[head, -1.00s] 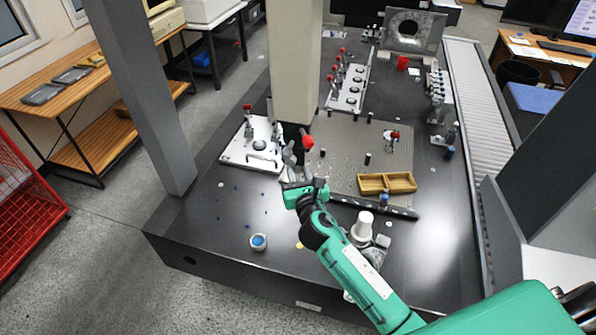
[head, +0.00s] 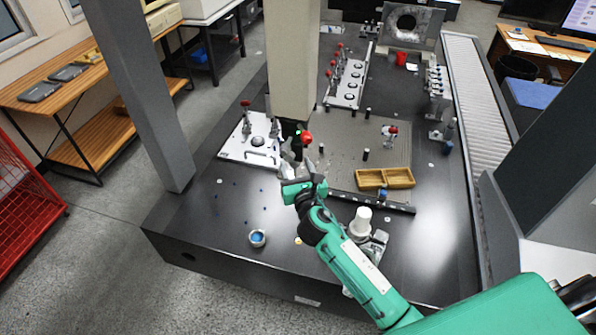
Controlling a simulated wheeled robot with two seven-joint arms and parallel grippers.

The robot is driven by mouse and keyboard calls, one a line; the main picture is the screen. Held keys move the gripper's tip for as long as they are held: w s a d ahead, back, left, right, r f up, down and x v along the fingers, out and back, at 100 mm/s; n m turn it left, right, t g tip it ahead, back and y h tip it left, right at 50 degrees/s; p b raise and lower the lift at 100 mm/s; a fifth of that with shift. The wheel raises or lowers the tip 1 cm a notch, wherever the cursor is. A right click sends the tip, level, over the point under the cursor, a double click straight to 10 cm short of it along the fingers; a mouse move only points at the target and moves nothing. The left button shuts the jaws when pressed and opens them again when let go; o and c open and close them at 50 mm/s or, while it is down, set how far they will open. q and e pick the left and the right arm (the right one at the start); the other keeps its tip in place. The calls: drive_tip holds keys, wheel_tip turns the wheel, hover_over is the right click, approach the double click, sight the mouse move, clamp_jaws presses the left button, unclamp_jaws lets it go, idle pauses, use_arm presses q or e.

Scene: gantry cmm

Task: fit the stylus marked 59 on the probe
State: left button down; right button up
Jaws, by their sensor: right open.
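My right gripper (head: 303,166) is over the black table in front of the pale vertical column (head: 291,70). Its fingers point away from me and stand apart, with no held object visible between them. The dark lower end of the column (head: 292,130), perhaps the probe, is just beyond the gripper. A red ball (head: 306,138) shows beside this end; I cannot tell what it belongs to. I cannot read a 59 anywhere, so I cannot pick out that stylus. My left gripper is not in view.
A white plate with clamps (head: 233,152) lies left of the column. A wooden two-part tray (head: 372,180) sits on the grey perforated plate (head: 340,150). A small blue-topped cup (head: 258,238) and a white-topped post (head: 362,219) stand nearer. The table's front left is mostly clear.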

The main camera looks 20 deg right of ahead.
drive_tip(key=s+a+b, duration=0.1)
drive_tip(key=s+b, duration=0.2)
drive_tip(key=s, duration=1)
drive_tip(key=shift+s+b, duration=0.3)
drive_tip(key=shift+s, duration=0.1)
